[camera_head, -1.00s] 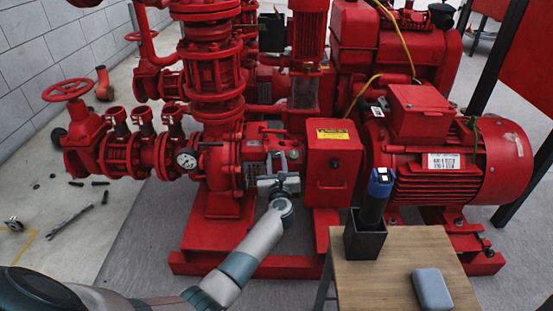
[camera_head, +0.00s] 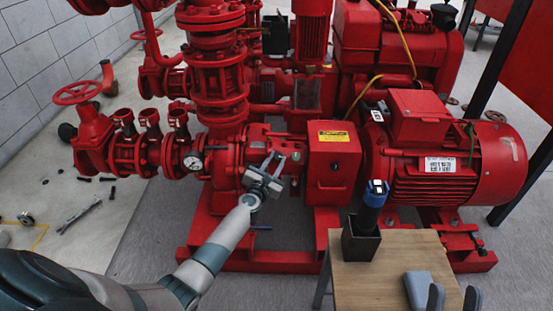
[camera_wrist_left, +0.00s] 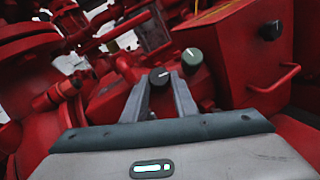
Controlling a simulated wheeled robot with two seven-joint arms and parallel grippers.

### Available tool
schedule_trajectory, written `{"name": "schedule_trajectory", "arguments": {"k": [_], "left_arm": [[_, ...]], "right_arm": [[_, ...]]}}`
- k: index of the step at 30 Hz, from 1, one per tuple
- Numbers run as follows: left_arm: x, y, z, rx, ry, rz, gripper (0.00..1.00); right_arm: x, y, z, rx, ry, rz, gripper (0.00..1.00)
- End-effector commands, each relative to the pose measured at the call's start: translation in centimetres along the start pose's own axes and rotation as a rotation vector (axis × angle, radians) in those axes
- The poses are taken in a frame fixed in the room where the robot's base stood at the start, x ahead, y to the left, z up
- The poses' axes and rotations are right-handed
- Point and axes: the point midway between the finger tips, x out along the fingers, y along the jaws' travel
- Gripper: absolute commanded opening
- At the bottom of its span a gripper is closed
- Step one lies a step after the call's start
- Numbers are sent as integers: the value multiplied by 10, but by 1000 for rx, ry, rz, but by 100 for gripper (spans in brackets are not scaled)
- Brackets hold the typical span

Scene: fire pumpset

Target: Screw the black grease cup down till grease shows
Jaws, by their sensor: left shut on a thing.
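The black grease cup (camera_wrist_left: 158,76), a round cap with a white line on top, sits between the fingertips of my left gripper (camera_wrist_left: 160,90) in the left wrist view. The fingers are shut on its sides. A dark green cap (camera_wrist_left: 192,58) with a similar white line stands just to its right, apart from the fingers. In the head view my left gripper (camera_head: 268,168) reaches the red pump's bearing housing, tilted, and hides the cup. My right gripper (camera_head: 454,297) shows at the bottom edge, its two fingertips apart and empty. I see no grease.
A red guard box (camera_head: 334,165) with a yellow label stands right of the left gripper. Floor left of the pump is mostly open.

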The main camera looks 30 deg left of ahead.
Motion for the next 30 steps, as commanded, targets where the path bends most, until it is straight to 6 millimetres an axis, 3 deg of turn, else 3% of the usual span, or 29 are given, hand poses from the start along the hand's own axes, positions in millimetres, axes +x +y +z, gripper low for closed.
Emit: {"name": "schedule_trajectory", "arguments": {"k": [11,12,13,30], "left_arm": [[0,0,-1,8,1,-7,3],[0,0,-1,8,1,-7,28],[0,0,-1,8,1,-7,33],[0,-3,-2,-50,-1,51,33]], "right_arm": [[-1,-1,2,3,-12,1,31],[-1,-1,2,3,-12,1,31],[-1,-1,2,3,-12,1,31],[-9,0,9,2,-10,0,31]]}}
